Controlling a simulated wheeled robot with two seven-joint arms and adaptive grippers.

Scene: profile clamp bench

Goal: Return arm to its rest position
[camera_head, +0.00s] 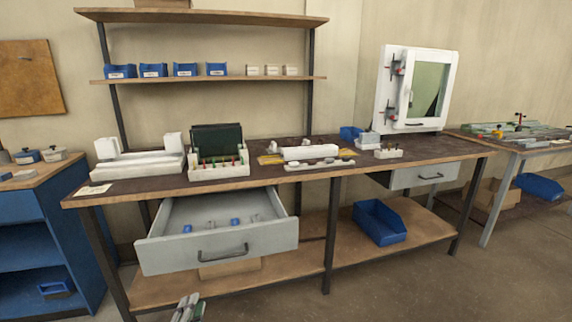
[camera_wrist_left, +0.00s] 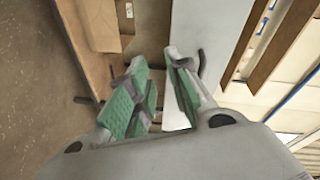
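My left gripper (camera_head: 187,308) shows at the bottom edge of the head view, low in front of the bench and below the open drawer. In the left wrist view its green-padded fingers (camera_wrist_left: 160,93) stand apart, with a gap between them and nothing held. The grey drawer (camera_head: 217,250) is pulled out under the left part of the bench, with small blue and pale pieces inside. The gripper appears clear of the drawer's handle (camera_head: 223,252). My right gripper is in neither view.
The bench top (camera_head: 270,178) carries a white fixture, a rack and a white block. A blue bin (camera_head: 379,222) sits on the lower shelf (camera_head: 330,247). A blue cabinet (camera_head: 35,215) stands left. Floor in front is clear.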

